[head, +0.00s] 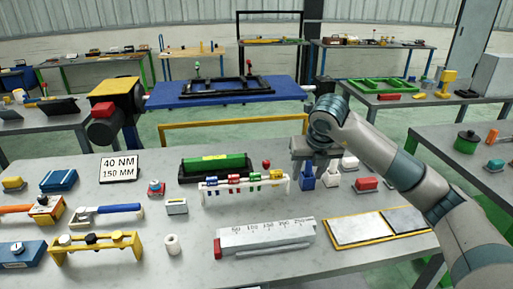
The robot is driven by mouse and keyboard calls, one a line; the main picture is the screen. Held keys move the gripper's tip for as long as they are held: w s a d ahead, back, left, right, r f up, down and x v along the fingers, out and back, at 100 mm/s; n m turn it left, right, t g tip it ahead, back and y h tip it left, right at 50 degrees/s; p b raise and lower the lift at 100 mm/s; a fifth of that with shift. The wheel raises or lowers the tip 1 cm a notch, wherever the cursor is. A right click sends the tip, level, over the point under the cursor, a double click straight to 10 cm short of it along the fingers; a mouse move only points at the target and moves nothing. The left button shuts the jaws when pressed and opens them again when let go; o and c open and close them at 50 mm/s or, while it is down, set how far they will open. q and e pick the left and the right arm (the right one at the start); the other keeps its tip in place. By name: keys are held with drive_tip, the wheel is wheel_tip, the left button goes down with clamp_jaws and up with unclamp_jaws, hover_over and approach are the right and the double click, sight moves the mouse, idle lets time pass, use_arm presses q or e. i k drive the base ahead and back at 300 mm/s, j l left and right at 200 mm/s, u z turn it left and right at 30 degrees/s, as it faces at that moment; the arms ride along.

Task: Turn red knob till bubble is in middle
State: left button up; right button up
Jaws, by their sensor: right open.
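A green level (215,164) with a yellow vial patch on top lies in a black base on the grey bench. The bubble is too small to make out. A small round red knob (266,163) is at the right end of this base. My right gripper (319,176) is open, pointing down over the bench to the right of the red knob and apart from it. Its fingers look blue and white and are hard to tell from the small pieces around them. My left gripper is not in view.
A white rack (245,192) with coloured clips stands in front of the level. A red block (367,184) is right of my gripper. A scale block (264,238) and a yellow-edged plate (378,228) lie at the front. Bare bench shows left of the scale block.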

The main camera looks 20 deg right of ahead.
sight(266, 162)
drive_tip(key=i, duration=0.85)
